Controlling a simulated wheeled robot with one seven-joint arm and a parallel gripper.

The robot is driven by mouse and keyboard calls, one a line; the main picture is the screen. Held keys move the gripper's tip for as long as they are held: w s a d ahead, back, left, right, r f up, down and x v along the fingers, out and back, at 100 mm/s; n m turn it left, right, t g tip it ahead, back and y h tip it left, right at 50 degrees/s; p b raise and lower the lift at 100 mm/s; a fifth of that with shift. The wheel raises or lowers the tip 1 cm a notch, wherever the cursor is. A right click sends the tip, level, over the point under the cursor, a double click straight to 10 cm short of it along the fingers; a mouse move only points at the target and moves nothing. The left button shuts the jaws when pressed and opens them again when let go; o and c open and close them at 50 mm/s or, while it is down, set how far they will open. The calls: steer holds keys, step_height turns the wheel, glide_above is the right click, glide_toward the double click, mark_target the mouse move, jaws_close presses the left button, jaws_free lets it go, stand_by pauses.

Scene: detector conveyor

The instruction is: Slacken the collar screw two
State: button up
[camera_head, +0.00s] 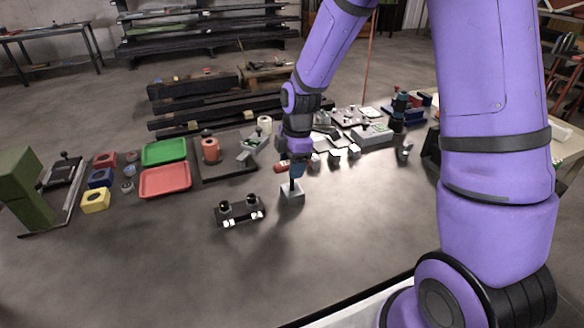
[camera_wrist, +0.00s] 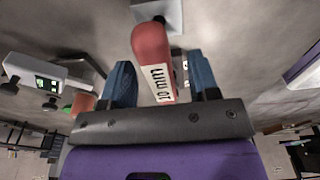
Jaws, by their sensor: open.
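A tool with a red handle (camera_wrist: 152,58) marked "10 mm" stands between the fingers of my gripper (camera_wrist: 163,82) in the wrist view. My gripper is open, with a finger on each side of the handle. The tool's dark shaft (camera_head: 292,184) stands in a small grey block (camera_head: 292,194); in the head view my gripper (camera_head: 298,170) is directly above it and hides most of the handle. A dark fixture (camera_head: 240,216) with two black knobs and white labels lies left of the block. It may carry the collar screws; I cannot tell which is two.
A red tray (camera_head: 165,181), a green tray (camera_head: 164,152) and coloured blocks, one yellow (camera_head: 95,200), lie at the left. Small pale blocks (camera_head: 335,157) and a grey instrument (camera_head: 372,134) stand behind right of my gripper. The table front is clear.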

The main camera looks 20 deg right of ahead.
steer(key=shift+a+f, duration=0.1)
steer(key=shift+f, duration=0.8)
jaws_close()
